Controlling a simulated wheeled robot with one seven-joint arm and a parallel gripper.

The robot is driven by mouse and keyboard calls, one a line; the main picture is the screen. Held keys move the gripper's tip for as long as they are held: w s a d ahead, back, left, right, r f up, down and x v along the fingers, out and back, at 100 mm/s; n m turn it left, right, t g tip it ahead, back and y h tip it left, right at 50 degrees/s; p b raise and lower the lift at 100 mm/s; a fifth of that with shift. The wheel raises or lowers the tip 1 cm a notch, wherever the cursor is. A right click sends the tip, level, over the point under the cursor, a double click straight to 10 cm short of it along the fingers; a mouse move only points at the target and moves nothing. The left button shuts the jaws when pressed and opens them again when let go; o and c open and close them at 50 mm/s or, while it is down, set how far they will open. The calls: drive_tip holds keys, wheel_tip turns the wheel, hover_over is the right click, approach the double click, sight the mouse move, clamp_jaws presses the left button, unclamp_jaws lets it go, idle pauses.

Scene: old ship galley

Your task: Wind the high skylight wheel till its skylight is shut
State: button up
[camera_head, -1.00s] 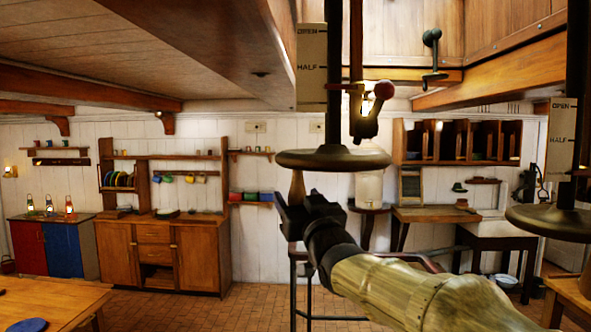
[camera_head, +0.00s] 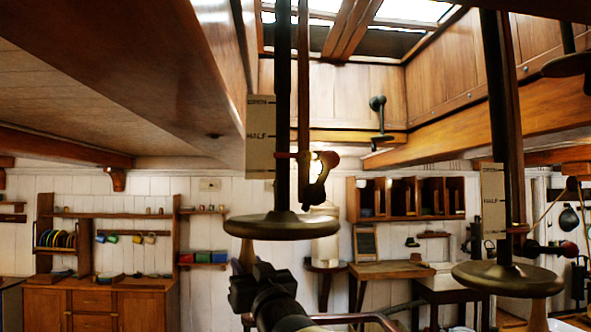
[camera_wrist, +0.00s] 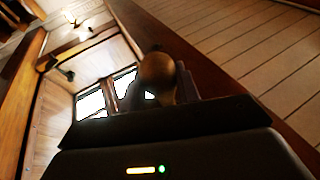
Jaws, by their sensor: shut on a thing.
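A dark round skylight wheel (camera_head: 282,226) hangs flat at the lower end of a dark vertical shaft, near the middle of the head view. A wooden handle (camera_head: 246,252) points down from its left side. My gripper (camera_head: 254,272) is below the wheel, shut on this handle. The wrist view shows the handle's round wooden knob (camera_wrist: 157,72) at the jaws. A pale card (camera_head: 260,140) marked OPEN and HALF hangs beside the shaft. Overhead, skylight panes (camera_head: 415,10) show bright sky, with a dark strip along them. I cannot tell how far the skylight is open.
A second, lower wheel (camera_head: 507,279) with its own card (camera_head: 493,200) hangs at right. A third wheel (camera_head: 568,65) is partly seen at top right. A red-ended crank (camera_head: 318,175) sits behind the centre shaft. Ceiling beams run close above left. A dresser (camera_head: 100,300) stands far left.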

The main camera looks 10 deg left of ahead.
drive_tip(key=w+d+p, duration=0.1)
drive_tip(key=w+d, duration=0.3)
drive_tip(key=d, duration=0.5)
drive_tip(key=shift+d+p, duration=0.35)
drive_tip(key=shift+d, duration=0.05)
drive_tip(key=s+d, duration=0.1)
drive_tip(key=d, duration=0.1)
drive_tip(key=s+d, duration=0.2)
drive_tip(key=shift+s+d+r+b, duration=0.1)
drive_tip(key=shift+d+b, duration=0.05)
drive_tip(key=shift+b, duration=0.2)
